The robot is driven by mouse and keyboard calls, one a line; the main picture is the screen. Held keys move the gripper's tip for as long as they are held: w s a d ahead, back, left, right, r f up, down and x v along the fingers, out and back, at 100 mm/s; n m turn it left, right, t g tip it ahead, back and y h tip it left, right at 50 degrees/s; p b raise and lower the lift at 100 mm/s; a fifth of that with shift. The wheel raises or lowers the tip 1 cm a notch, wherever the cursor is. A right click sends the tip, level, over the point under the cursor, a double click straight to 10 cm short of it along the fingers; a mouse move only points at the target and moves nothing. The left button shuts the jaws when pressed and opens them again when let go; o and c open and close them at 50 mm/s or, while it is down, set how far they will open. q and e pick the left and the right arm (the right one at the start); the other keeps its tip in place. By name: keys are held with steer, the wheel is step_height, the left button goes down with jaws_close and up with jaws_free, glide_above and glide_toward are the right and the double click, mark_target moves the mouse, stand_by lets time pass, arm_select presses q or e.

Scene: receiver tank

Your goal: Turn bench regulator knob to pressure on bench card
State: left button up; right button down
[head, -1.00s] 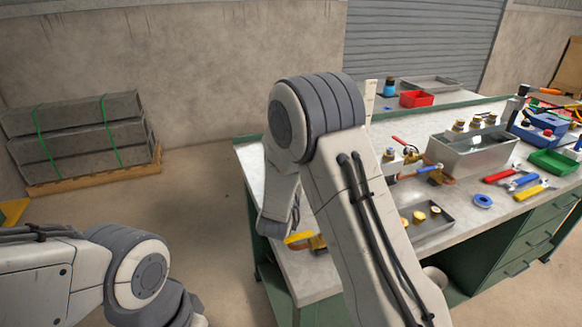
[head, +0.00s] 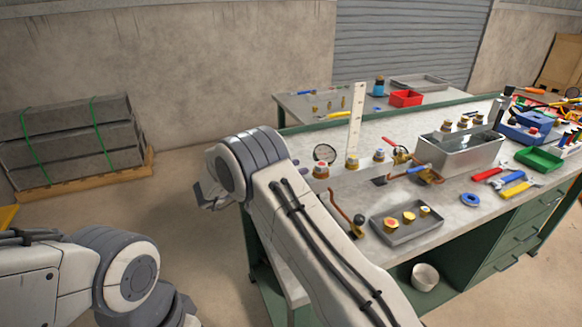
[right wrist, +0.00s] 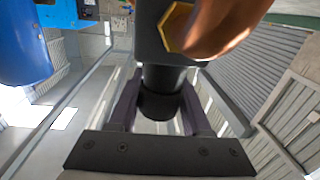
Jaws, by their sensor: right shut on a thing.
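In the head view my right gripper (head: 205,197) is small and partly hidden by its own arm, left of the bench's near left edge. In the right wrist view its fingers (right wrist: 160,108) are closed on a black cylindrical, knob-like piece (right wrist: 162,80). Above it are a black body, a brass hexagon (right wrist: 178,27) and a blurred orange-brown part (right wrist: 225,22). I cannot tell whether this piece is the bench regulator knob. A round dark-rimmed dial (head: 324,153) stands on the bench; its reading is too small. I cannot make out a bench card. My left gripper is out of view.
The bench top (head: 455,215) holds a grey tray (head: 408,236) with brass parts, a metal tub (head: 455,158), a tall white strip (head: 356,118), a blue tape ring (head: 470,199) and a green bin (head: 540,158). Open floor (head: 195,255) lies left of the bench.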

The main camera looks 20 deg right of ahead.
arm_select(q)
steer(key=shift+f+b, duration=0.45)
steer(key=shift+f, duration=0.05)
arm_select(e)
steer(key=shift+s+d+m+g, duration=0.1)
steer(key=shift+s+m+g, duration=0.15)
steer(key=shift+m+g, duration=0.95)
steer(key=shift+s+m+g, duration=0.2)
steer(key=shift+m+g, duration=0.5)
steer(key=shift+g, duration=0.9)
steer(key=shift+r+g+y, duration=0.15)
steer(key=shift+g+y, duration=0.15)
steer(key=shift+c, duration=1.8)
jaws_free()
steer(key=shift+s, duration=0.1)
